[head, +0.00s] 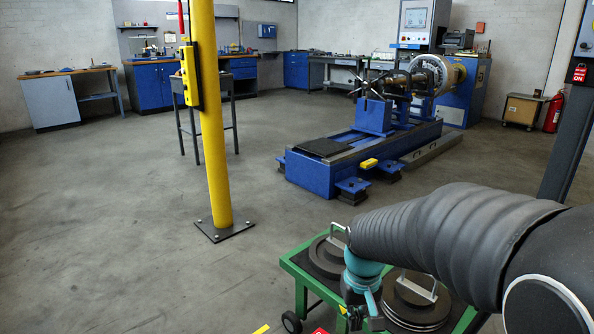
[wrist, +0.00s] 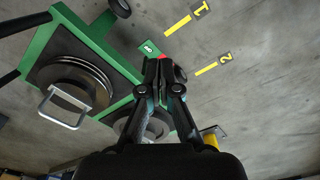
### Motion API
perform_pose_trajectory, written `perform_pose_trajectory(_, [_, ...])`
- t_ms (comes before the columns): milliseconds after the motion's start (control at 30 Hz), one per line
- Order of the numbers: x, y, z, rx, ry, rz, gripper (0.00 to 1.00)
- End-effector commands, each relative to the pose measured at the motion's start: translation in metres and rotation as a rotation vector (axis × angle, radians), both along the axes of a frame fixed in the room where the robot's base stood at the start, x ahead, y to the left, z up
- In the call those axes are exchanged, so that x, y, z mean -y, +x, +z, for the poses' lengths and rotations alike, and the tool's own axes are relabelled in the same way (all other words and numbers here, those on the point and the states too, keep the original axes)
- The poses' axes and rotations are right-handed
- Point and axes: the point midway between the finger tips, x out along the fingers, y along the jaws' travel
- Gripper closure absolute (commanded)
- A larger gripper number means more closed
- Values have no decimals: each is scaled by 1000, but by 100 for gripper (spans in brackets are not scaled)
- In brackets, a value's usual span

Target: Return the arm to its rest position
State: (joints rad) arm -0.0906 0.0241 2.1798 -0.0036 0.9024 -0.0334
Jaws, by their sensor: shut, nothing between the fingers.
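My arm reaches in from the lower right of the head view, wrapped in a ribbed dark sleeve. Its end with teal parts hangs over the green cart (head: 292,262). My gripper (wrist: 160,66) is shut and empty in the wrist view, its fingertips together beside the cart's green edge. In the head view the fingers are hard to make out. Two stacks of dark discs with metal handles are on the cart: a left stack (head: 322,262) and a right stack (head: 418,312), the latter partly behind my arm. One stack also shows in the wrist view (wrist: 82,75).
A yellow post (head: 207,120) stands left of the cart. A blue balancing machine (head: 312,172) stands beyond it. Floor markers "1" (wrist: 202,8) and "2" (wrist: 224,60) lie beside the cart. Blue workbenches (head: 150,86) line the back wall. Open floor lies at left.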

Motion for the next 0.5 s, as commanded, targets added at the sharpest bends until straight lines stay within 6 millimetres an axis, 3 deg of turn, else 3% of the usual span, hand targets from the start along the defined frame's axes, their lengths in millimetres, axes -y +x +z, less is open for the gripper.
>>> perform_pose_trajectory(100, [7,-30,27,50,6,-29,100])
perform_pose_trajectory(500, [24,-118,84,231,23,-85,100])
